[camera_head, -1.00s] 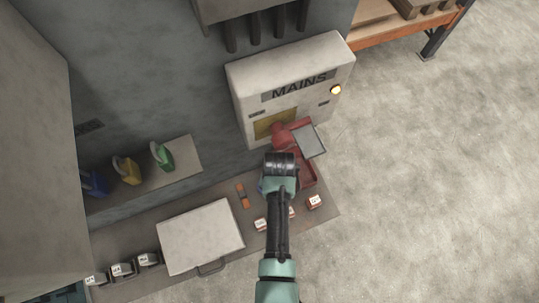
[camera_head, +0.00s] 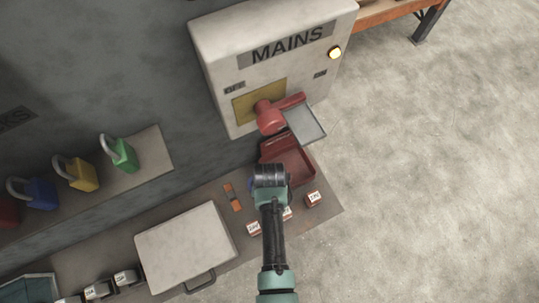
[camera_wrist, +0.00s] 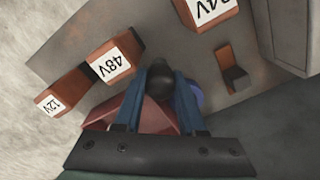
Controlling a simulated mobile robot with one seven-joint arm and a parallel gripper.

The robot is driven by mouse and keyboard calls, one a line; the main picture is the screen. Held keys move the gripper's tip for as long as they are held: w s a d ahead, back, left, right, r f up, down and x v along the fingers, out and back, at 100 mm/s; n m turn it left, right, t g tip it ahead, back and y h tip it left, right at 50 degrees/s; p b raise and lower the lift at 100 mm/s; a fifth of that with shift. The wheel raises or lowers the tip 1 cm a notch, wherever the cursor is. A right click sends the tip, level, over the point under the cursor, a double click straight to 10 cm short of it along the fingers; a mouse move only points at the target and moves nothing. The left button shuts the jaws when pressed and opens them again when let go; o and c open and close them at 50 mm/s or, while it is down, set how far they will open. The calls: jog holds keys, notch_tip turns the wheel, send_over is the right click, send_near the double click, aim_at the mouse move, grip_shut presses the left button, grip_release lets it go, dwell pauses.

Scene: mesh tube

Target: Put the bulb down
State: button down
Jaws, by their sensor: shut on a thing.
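In the wrist view my gripper (camera_wrist: 160,92) points down over the bench, its two blue fingers shut on a small dark rounded thing (camera_wrist: 158,78), which I take to be the bulb. Its lower part is hidden, so I cannot tell whether it touches the bench. A blue-purple rounded shape (camera_wrist: 196,96) shows by the right finger; I cannot tell whether it belongs to the held thing. In the head view my gripper's fingertips and the held thing are hidden behind my wrist. Labelled blocks stand nearby: 12V (camera_wrist: 60,92), 48V (camera_wrist: 114,60) and 24V (camera_wrist: 208,14).
A red open box (camera_head: 292,165) lies just beyond my gripper, below the MAINS cabinet (camera_head: 215,60) with its red handle (camera_head: 270,118) and grey panel (camera_head: 306,124). An orange-brown part (camera_head: 232,197) and a pale case (camera_head: 185,245) lie left. Padlocks (camera_head: 82,174) stand on a shelf.

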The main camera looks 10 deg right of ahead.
jog(key=shift+w, duration=0.1)
jog(key=shift+f, duration=0.1)
jog(key=c, duration=0.8)
grip_release()
jog(key=shift+o, duration=0.2)
